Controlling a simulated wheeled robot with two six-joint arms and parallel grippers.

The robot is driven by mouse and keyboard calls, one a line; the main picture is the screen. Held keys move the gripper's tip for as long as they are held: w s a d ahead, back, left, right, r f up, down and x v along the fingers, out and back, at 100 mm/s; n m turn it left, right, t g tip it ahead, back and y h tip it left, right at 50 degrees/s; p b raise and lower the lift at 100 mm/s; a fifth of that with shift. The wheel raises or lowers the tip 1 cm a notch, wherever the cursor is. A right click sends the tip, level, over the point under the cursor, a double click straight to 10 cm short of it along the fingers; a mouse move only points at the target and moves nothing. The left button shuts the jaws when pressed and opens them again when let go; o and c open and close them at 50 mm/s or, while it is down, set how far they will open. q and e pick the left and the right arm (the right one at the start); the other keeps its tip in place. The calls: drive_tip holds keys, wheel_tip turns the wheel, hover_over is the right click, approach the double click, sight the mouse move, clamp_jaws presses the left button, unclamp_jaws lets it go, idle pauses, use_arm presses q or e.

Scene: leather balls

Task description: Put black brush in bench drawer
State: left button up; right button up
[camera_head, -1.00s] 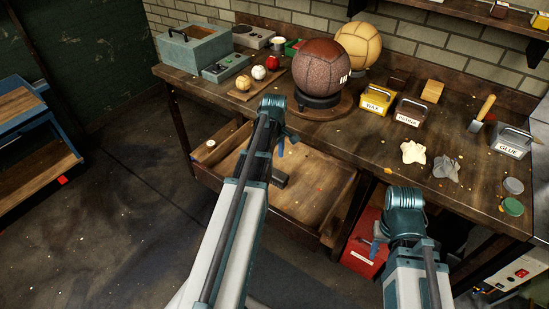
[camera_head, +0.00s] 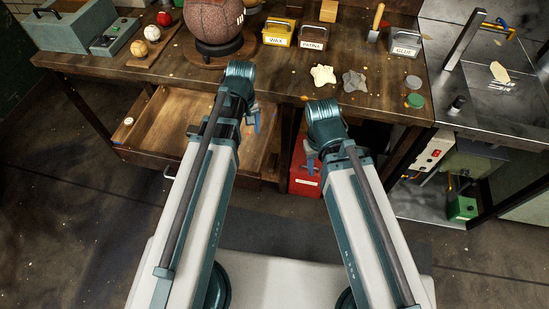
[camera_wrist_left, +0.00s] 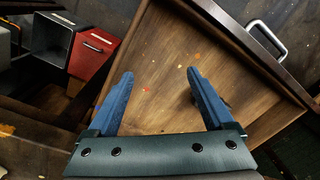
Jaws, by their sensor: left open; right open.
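The bench drawer (camera_head: 178,112) is pulled open below the wooden bench top, with a metal handle on its front. It fills much of the left wrist view (camera_wrist_left: 165,50). My left gripper (camera_head: 254,122) is at the right part of the drawer; in the left wrist view its blue fingers (camera_wrist_left: 158,76) are apart with nothing between them. A small dark patch shows behind the right finger there; I cannot tell whether it is the black brush or shadow. No brush is clearly visible. My right gripper (camera_head: 311,158) is open in front of the red cabinet, its fingers partly hidden.
The bench top (camera_head: 290,85) holds a leather ball (camera_head: 214,20) on a stand, small balls, wax (camera_head: 279,33), patina (camera_head: 312,37) and glue (camera_head: 405,44) boxes, and cloths (camera_head: 354,80). A red cabinet (camera_head: 305,180) stands below. A metal bench (camera_head: 480,75) is at right.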

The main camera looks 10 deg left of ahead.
use_arm(q)
drive_tip(key=s+d+m, duration=1)
drive_tip(key=d, duration=0.1)
drive_tip(key=shift+d+y, duration=0.3)
drive_tip(key=shift+d, duration=0.05)
drive_tip(key=shift+s, duration=0.1)
